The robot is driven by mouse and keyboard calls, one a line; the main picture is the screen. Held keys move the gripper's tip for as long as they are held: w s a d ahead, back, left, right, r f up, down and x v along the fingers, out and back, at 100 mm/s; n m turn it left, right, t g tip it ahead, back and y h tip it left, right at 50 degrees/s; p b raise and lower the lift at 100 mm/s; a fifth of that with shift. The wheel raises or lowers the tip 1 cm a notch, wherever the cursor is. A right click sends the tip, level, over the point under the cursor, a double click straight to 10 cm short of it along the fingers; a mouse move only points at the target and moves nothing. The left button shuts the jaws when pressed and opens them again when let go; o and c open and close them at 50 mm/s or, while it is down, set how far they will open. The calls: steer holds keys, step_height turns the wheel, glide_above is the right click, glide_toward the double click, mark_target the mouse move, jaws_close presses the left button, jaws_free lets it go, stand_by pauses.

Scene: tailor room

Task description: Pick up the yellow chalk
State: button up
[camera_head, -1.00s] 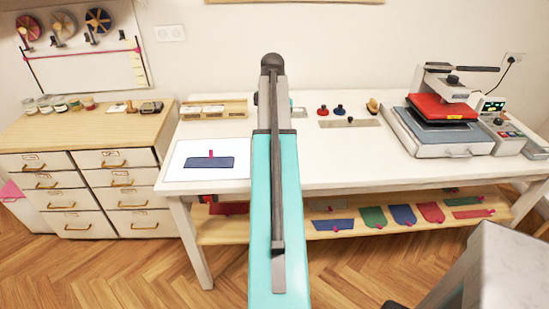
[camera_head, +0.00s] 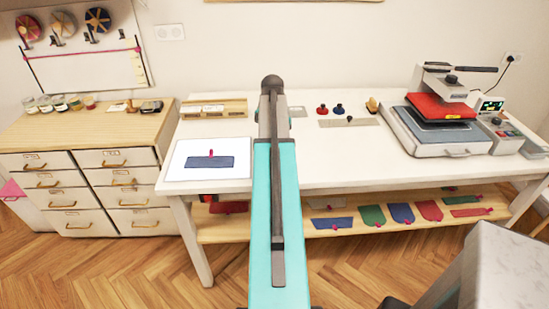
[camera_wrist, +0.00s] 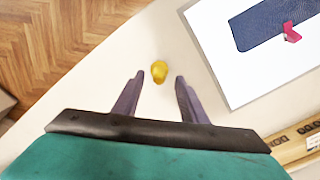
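The yellow chalk (camera_wrist: 159,71) is a small rounded yellow lump lying on the white table (camera_wrist: 215,100) in the wrist view. My gripper (camera_wrist: 159,79) is open, with one dark finger on each side of the chalk in the picture. The fingertips seem to frame the chalk, but I cannot tell how high they are above the table. Nothing is held. In the head view my arm covers the middle of the table (camera_head: 350,170), and the chalk and gripper do not show there.
A white mat with a blue fabric piece (camera_head: 210,162) lies at the table's left. A wooden box (camera_head: 214,109) stands behind it. Red and dark knobs (camera_head: 338,108) and a heat press (camera_head: 440,125) are to the right. A lower shelf (camera_head: 270,228) holds fabric pieces.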

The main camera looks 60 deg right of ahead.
steer(key=shift+f, duration=0.1)
steer(key=shift+a+f+p, duration=0.1)
steer(key=shift+f+p, duration=1.05)
steer(key=shift+f, duration=1.35)
steer(key=c, duration=0.8)
